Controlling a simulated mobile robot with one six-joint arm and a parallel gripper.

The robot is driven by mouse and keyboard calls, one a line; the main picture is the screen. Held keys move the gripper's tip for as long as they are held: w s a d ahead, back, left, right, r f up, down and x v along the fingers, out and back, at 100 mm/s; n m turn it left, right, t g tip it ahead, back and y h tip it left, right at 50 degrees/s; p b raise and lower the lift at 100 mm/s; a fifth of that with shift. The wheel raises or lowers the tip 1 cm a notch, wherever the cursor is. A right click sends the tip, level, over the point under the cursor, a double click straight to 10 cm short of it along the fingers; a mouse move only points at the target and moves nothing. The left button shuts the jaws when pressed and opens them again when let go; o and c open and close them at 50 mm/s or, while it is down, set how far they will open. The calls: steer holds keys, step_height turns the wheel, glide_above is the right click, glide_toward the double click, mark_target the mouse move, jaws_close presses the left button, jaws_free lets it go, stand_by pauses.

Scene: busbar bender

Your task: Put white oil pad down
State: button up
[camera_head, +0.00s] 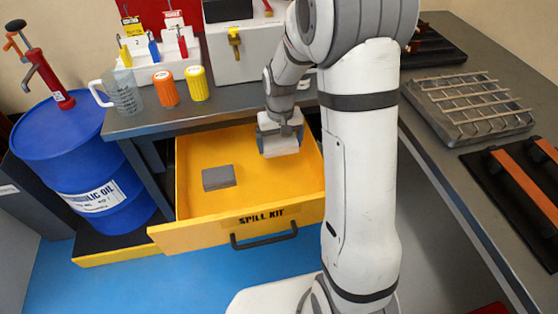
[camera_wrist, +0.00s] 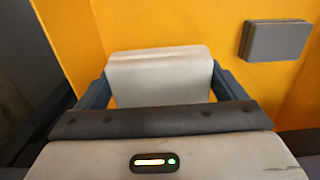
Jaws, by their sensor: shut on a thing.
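The white oil pad (camera_wrist: 160,75) is held between the two fingers of my gripper (camera_wrist: 160,88) in the wrist view. In the head view my gripper (camera_head: 279,138) points down inside the open yellow spill kit drawer (camera_head: 186,208), at its back right, with the white pad (camera_head: 281,146) below it. Whether the pad touches the drawer floor I cannot tell. A grey pad (camera_head: 218,178) lies flat on the drawer floor to the left, apart from the white pad. It also shows at the upper right in the wrist view (camera_wrist: 275,40).
A blue oil drum (camera_head: 85,160) with a red pump stands left of the drawer. The grey bench (camera_head: 150,122) above carries a clear jug (camera_head: 123,92), an orange cup (camera_head: 166,88) and a yellow cup (camera_head: 196,83). The drawer's front floor is clear.

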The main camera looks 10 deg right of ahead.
steer(key=b, duration=0.1)
glide_above(280, 171)
steer(key=f, duration=0.6)
steer(key=shift+w, duration=0.2)
steer(key=shift+s+f+b, duration=0.1)
steer(key=shift+f+b, duration=0.3)
steer(key=shift+f, duration=1.5)
steer(key=shift+f, duration=0.1)
steer(key=shift+f, duration=0.15)
steer(key=o, duration=0.8)
steer(key=shift+c, duration=0.2)
